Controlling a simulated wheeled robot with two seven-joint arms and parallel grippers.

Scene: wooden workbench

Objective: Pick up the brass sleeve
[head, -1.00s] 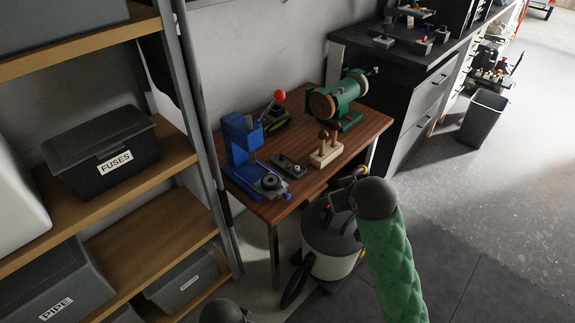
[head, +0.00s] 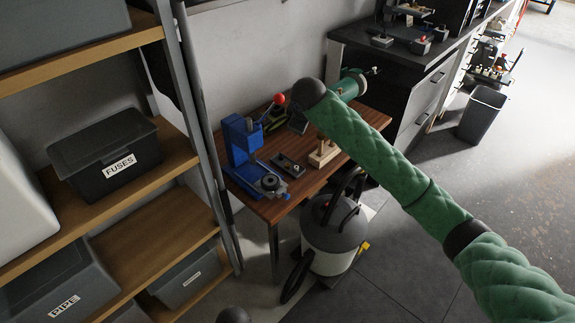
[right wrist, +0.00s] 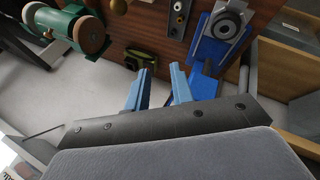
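A small wooden stand (head: 323,155) sits on the brown workbench (head: 262,207). A small brass-coloured piece (head: 322,136) shows at its top beside my right arm, too small to identify surely as the brass sleeve. A dark plate with small metal parts lies left of the stand; it also shows in the right wrist view (right wrist: 178,20). My right gripper (right wrist: 161,72) has two blue fingers spread apart with nothing between them. It hangs over the bench's back, near a green-and-black object (right wrist: 139,60). In the head view my right arm hides part of the stand's surroundings. My left gripper is out of view.
A blue press (head: 240,145) with a red-knobbed lever stands at the bench's left. A shop vacuum (head: 333,240) stands before the bench; shelving (head: 150,175) rises left.

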